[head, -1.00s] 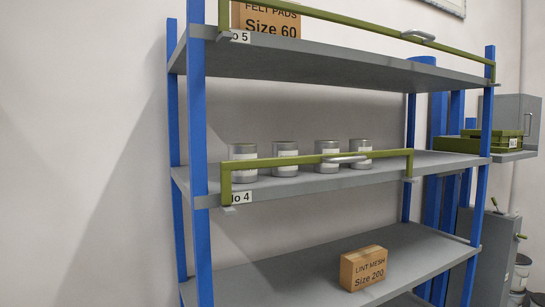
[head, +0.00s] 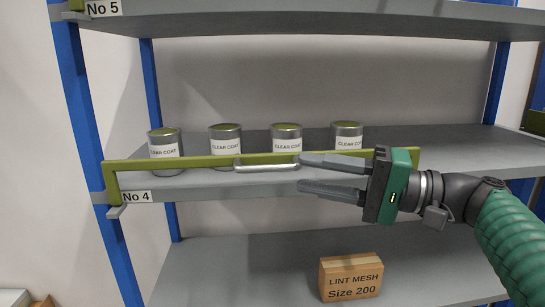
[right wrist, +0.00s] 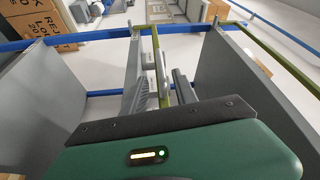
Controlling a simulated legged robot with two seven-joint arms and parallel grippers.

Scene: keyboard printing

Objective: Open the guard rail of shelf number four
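Shelf number four (head: 240,187) is the middle grey shelf, marked by a "No 4" label (head: 137,197). Its olive-green guard rail (head: 210,160) runs across the front edge, with a silver bar handle (head: 266,168) at its middle. My right gripper (head: 300,174) comes in from the right, fingers pointing left and parted, one above the other, with the tips by the handle's right end. In the right wrist view the green rail (right wrist: 156,50) and the handle (right wrist: 163,78) show between the open fingers; contact cannot be told. My left gripper is not in view.
Several clear coat cans (head: 226,146) stand on the shelf behind the rail. A lint mesh box (head: 350,277) sits on the shelf below. The number five shelf (head: 300,22) is overhead. Blue posts (head: 90,150) frame the rack. The space left of the handle is free.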

